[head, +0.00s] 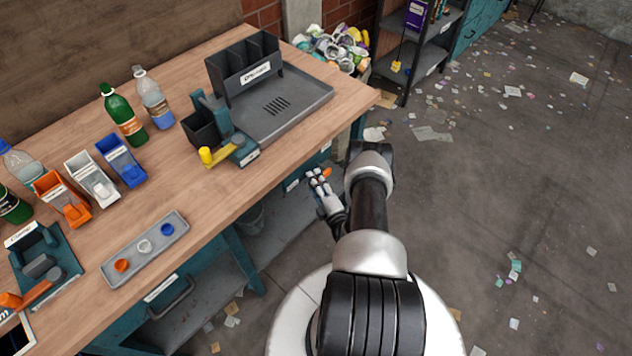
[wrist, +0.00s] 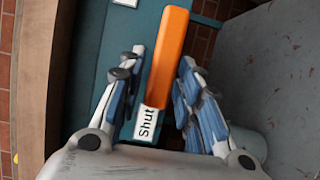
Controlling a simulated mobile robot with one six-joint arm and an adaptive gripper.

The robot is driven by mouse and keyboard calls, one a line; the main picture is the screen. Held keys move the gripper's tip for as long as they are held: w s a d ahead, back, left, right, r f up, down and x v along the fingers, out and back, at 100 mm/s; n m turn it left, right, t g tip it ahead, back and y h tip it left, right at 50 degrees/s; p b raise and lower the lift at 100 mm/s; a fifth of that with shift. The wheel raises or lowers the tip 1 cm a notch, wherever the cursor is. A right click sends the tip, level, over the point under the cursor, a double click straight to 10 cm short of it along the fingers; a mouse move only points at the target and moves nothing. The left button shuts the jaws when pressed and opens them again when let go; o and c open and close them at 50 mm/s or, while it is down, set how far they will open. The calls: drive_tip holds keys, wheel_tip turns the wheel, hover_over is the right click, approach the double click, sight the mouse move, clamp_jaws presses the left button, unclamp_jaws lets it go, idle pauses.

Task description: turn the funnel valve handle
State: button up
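An orange bar-shaped handle (wrist: 170,62) stands out in front of a teal panel (wrist: 95,60) in the wrist view, with a white "Shut" label (wrist: 146,123) by its lower end. I take it to be the valve handle. My gripper (wrist: 163,62) is open, with its blue-padded fingers on either side of the handle. The right finger looks close to it; a gap shows on the left. Contact cannot be told. In the head view my gripper (head: 321,176) is beside the bench's right end, below the top, with a bit of the orange handle (head: 327,173) showing.
A shelf (head: 425,50) stands behind. The floor to the right is open, with scattered paper scraps.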

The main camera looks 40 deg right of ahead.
drive_tip(key=shift+o, duration=0.6)
drive_tip(key=shift+s, duration=0.15)
drive_tip(key=v, duration=1.2)
drive_tip(key=shift+a, duration=0.1)
